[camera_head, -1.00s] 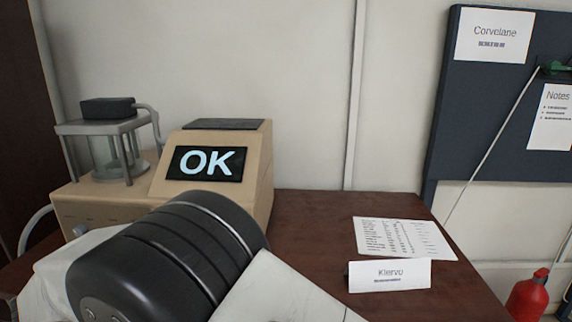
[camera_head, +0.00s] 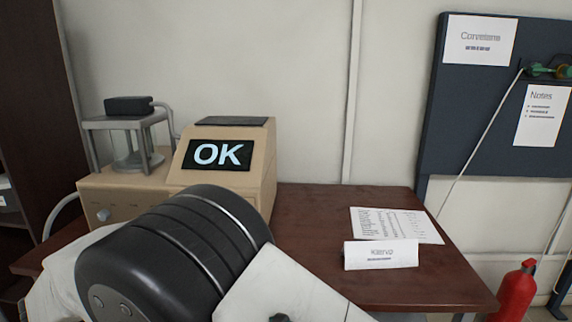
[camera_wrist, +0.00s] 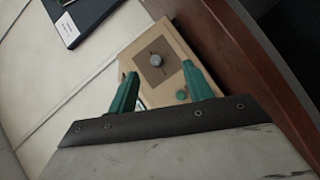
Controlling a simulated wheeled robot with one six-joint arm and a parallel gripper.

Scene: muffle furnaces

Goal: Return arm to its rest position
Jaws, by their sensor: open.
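My gripper (camera_wrist: 160,92) shows in the wrist view with two green fingers spread apart and nothing between them. Beyond the fingers is a beige box with a round knob (camera_wrist: 155,60), seen at an angle beside the brown table. In the head view my arm, a black ribbed joint with white links, fills the lower left and middle. My gripper is outside the head view. Behind the arm stands a beige device (camera_head: 262,165) with a dark screen (camera_head: 218,154) reading "OK".
The brown table (camera_head: 310,215) holds a printed sheet (camera_head: 395,225) and a name card (camera_head: 381,254). A glass-sided apparatus (camera_head: 130,135) stands at the left. A blue board (camera_head: 490,140) hangs at right above a red extinguisher (camera_head: 514,292). The table's middle is bare.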

